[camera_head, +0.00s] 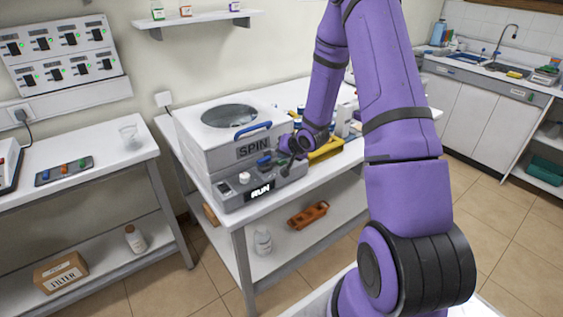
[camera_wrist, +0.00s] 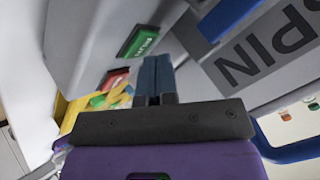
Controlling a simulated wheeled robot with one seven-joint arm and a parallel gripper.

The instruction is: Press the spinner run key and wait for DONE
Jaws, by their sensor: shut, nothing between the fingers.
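The spinner (camera_head: 205,150) is a white box with a round window in its lid, a blue handle and a SPIN label. Its grey front panel (camera_head: 232,192) has a small dark display (camera_head: 262,190) reading RUN. In the wrist view, a green key (camera_wrist: 138,42) with small white lettering, not clearly legible, and a red key (camera_wrist: 114,78) sit on the grey panel. My gripper (camera_head: 268,160) is at the panel's right part. Its closed blue fingers (camera_wrist: 155,72) are empty and lie close to the green key; I cannot tell whether they touch the panel.
A yellow tray (camera_head: 326,151) lies right of the spinner. A lower shelf holds an orange object (camera_head: 308,214) and a white bottle (camera_head: 262,242). A side table (camera_head: 85,162) stands left, with a glass beaker (camera_head: 129,134). The floor between is clear.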

